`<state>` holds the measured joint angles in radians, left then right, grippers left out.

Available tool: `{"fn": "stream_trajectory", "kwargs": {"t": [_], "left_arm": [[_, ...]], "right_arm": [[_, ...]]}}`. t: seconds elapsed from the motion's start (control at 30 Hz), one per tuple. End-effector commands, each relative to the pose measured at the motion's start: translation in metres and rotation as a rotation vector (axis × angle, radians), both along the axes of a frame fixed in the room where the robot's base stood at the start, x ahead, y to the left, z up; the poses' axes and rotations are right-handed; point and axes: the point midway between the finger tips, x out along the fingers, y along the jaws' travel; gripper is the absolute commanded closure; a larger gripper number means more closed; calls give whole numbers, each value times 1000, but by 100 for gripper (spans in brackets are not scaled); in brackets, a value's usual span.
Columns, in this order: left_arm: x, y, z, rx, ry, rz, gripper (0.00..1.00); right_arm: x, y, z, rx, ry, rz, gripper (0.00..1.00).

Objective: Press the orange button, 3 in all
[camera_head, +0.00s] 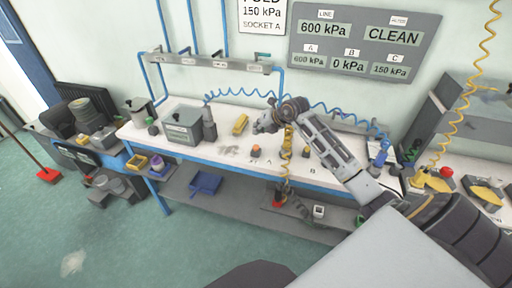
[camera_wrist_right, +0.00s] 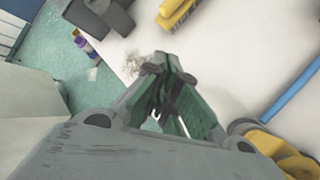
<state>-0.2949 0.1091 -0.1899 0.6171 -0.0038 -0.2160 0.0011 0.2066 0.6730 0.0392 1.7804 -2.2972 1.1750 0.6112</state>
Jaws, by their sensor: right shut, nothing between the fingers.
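My right gripper (camera_head: 262,127) reaches in from the right, above the bench and slightly beyond the button in the picture; the height gap cannot be told. In the right wrist view my gripper (camera_wrist_right: 165,62) is shut and empty, its fingertips together over the white bench top. The button does not show there; the fingers may hide it. My left gripper is not in view.
The white bench (camera_head: 228,133) also holds a grey box (camera_head: 184,127) and a yellow block (camera_head: 240,124). Blue coiled hoses run behind. A grey panel (camera_head: 366,40) on the wall reads A 600, B 0, C 150 kPa. A red button (camera_head: 446,172) stands at far right.

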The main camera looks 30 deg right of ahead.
Motion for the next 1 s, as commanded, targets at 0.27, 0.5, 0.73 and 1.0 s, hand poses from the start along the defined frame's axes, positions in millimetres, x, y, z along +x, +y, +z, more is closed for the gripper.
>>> {"fn": "stream_trajectory", "kwargs": {"t": [0.27, 0.5, 0.73, 1.0], "left_arm": [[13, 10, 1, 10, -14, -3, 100], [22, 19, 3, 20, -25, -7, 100], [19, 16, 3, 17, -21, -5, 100], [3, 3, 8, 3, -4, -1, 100]], "right_arm": [[0, 0, 0, 0, 0, 0, 100], [0, 0, 0, 0, 0, 0, 100], [2, 0, 6, -1, -8, 0, 100], [18, 1, 49, 3, -68, 1, 100]]}}
